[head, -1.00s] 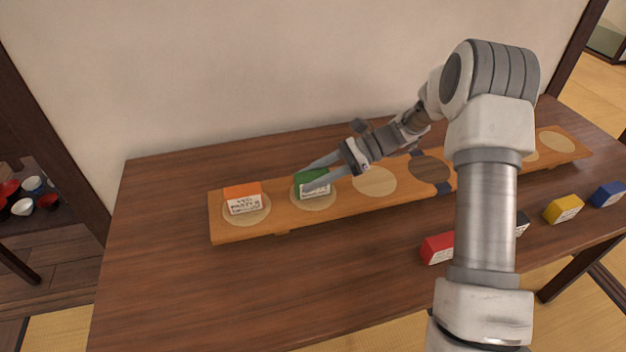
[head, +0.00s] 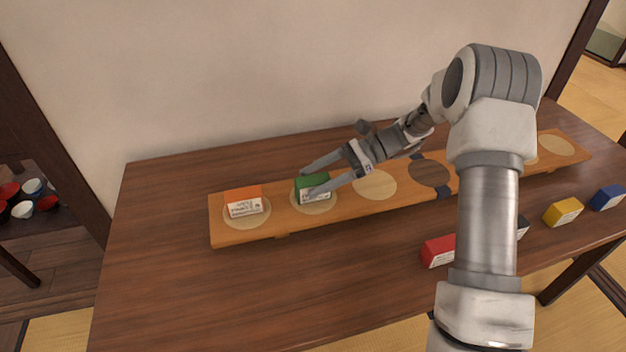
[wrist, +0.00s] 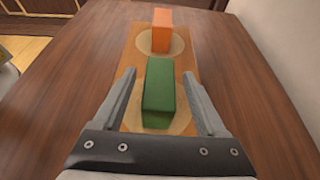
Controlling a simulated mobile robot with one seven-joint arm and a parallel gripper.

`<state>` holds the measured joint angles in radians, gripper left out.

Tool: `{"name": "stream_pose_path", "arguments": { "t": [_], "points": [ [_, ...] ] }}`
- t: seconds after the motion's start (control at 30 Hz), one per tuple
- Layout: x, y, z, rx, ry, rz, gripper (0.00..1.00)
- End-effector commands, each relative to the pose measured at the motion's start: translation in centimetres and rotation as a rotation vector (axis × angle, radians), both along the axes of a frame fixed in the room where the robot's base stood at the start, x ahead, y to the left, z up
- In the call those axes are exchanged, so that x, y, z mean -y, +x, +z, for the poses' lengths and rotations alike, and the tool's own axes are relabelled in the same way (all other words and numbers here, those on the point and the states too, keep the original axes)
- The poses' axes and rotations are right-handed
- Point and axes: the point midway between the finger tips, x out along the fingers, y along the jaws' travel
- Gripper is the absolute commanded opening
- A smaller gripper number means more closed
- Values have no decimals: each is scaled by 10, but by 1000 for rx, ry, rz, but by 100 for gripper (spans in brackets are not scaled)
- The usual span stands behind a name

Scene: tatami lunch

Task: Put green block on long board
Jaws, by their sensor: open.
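The green block (head: 313,187) stands on the second pale circle from the left on the long board (head: 270,222). My gripper (head: 318,178) is open around the green block, with a finger on each side. In the wrist view the green block (wrist: 159,92) sits between the spread fingers (wrist: 160,98), with a gap showing on both sides. The orange block (head: 244,200) stands on the board's leftmost circle, and it also shows beyond the green one in the wrist view (wrist: 162,30).
A red block (head: 438,250), a dark block partly hidden by my arm (head: 522,227), a yellow block (head: 563,211) and a blue block (head: 607,196) stand on the table (head: 170,270) in front of the board. Circles right of the green block, such as the third (head: 374,185), look empty.

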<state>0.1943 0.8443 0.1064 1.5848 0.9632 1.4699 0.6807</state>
Motion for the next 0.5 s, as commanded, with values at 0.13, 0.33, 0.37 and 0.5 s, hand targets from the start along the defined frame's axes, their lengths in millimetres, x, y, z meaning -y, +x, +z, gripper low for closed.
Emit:
{"name": "stream_pose_path", "arguments": {
  "t": [0.13,0.33,0.37,0.5],
  "points": [
    [28,9,13,2,-2,-5,74],
    [66,19,30,1,0,-4,74],
    [71,21,32,1,-1,-4,74],
    [89,26,39,0,0,-2,74]
  ]
}}
